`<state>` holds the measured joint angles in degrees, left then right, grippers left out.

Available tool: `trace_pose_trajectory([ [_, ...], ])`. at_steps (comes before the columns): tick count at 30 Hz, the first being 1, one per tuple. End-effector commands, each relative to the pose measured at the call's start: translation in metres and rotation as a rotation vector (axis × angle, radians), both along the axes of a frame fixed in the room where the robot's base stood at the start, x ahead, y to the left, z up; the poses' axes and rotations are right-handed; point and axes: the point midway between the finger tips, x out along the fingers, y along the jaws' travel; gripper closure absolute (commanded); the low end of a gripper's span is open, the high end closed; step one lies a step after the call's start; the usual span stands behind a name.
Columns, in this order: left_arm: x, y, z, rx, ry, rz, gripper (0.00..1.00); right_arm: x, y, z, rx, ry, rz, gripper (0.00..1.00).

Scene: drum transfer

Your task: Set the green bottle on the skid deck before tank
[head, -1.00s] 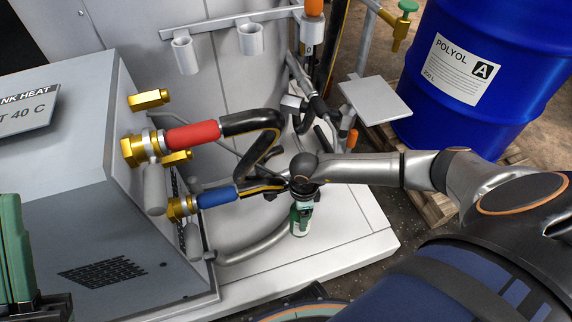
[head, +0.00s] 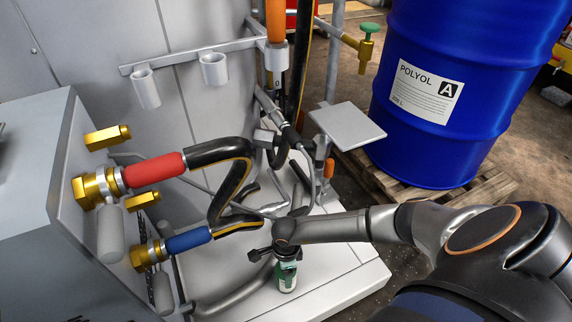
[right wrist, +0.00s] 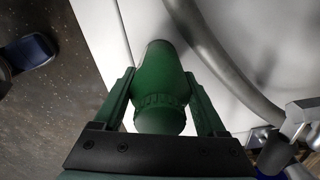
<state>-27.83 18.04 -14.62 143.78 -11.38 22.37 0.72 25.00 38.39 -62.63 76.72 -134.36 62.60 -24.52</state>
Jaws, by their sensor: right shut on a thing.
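The green bottle (head: 287,276) is upright over the white skid deck (head: 345,282), in front of the grey tank (head: 200,105). My right gripper (head: 286,256) is shut around it from above and hides its upper part. In the right wrist view the bottle (right wrist: 160,82) sits between the two green fingers of the gripper (right wrist: 158,76), its base towards the white deck. I cannot tell whether its base touches the deck. My left gripper is not in view.
A bent black hose with a red sleeve (head: 153,170) and a blue-sleeved hose (head: 188,239) run left of the bottle. A grey pipe (head: 235,295) lies close by. A blue drum (head: 435,130) stands on a pallet at the right. The deck's right front is bare.

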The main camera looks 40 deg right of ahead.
Motion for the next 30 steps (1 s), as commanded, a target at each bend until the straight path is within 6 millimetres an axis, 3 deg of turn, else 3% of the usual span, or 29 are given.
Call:
trace_pose_trajectory([
  [6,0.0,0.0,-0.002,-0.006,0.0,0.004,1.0,0.001,0.0,-0.003,0.0,-0.002,0.0,1.0],
  [7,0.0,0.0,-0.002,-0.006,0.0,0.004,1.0,0.0,0.0,-0.003,0.0,-0.001,0.0,0.25],
  [13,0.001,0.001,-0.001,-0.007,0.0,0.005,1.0,0.0,0.0,-0.002,-0.001,0.0,0.0,0.03],
  [23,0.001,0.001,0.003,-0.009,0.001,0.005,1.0,0.0,0.0,0.002,0.0,0.0,0.0,0.0],
  [30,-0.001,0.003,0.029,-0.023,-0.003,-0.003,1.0,0.001,-0.001,0.046,-0.001,-0.003,0.001,0.0],
])
